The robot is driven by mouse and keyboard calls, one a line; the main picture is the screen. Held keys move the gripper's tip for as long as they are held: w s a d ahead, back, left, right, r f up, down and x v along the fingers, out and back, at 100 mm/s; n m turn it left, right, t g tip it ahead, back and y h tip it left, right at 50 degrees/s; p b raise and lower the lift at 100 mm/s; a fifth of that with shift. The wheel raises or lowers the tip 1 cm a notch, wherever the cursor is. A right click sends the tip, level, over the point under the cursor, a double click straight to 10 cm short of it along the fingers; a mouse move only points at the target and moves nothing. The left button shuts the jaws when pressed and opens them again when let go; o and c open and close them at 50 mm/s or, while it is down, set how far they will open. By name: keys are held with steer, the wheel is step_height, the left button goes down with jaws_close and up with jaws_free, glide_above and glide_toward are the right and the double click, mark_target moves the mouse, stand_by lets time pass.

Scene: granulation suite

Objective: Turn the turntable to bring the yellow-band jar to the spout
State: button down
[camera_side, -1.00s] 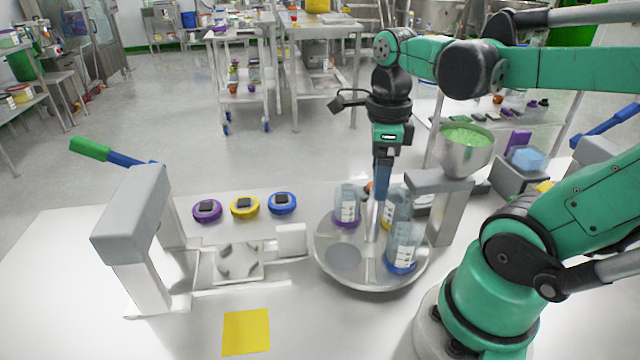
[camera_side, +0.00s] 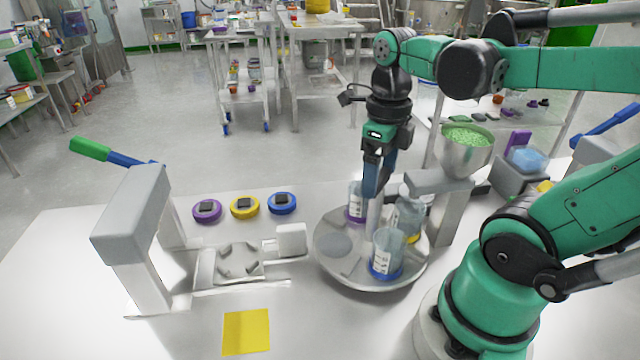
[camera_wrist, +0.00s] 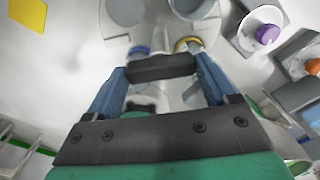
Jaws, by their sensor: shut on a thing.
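The round grey turntable (camera_side: 345,272) carries three clear jars and an empty round spot at its left. The yellow-band jar (camera_side: 410,222) stands at the right, beside the grey spout stand (camera_side: 452,212); the blue-band jar (camera_side: 386,262) is at the front and the purple-band jar (camera_side: 355,200) at the back left. My gripper (camera_side: 372,194) is shut on the upright metal post (camera_side: 372,222) at the turntable's middle. In the wrist view the blue band (camera_wrist: 138,50) and yellow band (camera_wrist: 188,44) show beyond my jaws. The spout's outlet is not clearly visible.
A hopper of green granules (camera_side: 466,158) sits above the spout stand. A grey press with a blue-green lever (camera_side: 130,220) stands left. Purple, yellow and blue lids (camera_side: 245,207) lie behind it. A yellow sheet (camera_side: 246,332) lies on the clear front table.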

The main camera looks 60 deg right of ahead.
steer(key=shift+m, duration=0.3)
stand_by(0.5)
jaws_free()
steer(key=shift+r, duration=2.8)
steer(key=shift+w, duration=0.1)
